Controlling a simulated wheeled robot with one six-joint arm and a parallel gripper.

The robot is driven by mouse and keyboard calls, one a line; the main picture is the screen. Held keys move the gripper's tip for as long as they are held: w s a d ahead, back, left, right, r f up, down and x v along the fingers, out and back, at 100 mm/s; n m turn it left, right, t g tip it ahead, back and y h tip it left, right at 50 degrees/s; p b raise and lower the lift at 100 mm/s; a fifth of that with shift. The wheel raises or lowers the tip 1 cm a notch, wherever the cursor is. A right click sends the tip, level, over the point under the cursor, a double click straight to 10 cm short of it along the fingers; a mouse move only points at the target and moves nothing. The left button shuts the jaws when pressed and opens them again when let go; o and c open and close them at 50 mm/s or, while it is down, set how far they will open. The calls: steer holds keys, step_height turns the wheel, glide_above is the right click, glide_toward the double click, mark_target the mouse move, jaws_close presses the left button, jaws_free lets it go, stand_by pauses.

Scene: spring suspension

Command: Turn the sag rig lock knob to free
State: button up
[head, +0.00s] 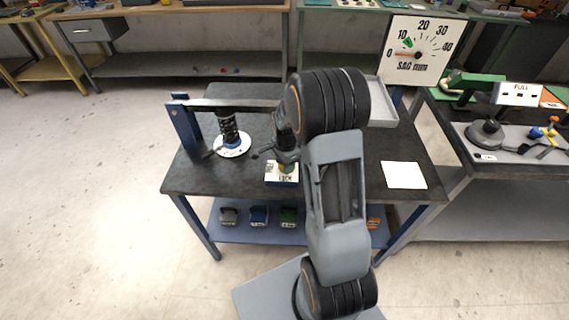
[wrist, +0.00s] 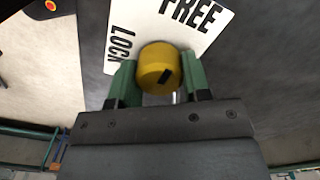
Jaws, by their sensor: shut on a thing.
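In the head view my gripper (head: 287,160) is over the label plate (head: 282,181), hiding most of the knob. I cannot tell which word the mark points to.
The rig's black spring (head: 227,127) stands on a white disc under a lever bar (head: 240,104) from a blue post (head: 184,125). The SAG gauge (head: 425,50) has its needle near 0. A grey tray (head: 382,104) and white sheet (head: 404,175) lie right of my arm.

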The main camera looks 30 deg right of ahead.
steer(key=shift+w+a+r, duration=0.15)
steer(key=shift+w, duration=0.05)
steer(key=o, duration=0.8)
steer(key=shift+a, duration=0.15)
steer(key=shift+o, duration=0.6)
steer(key=shift+s+d, duration=0.1)
steer(key=shift+d, duration=0.1)
step_height(320, 180, up, 14)
steer(key=shift+f, duration=0.2)
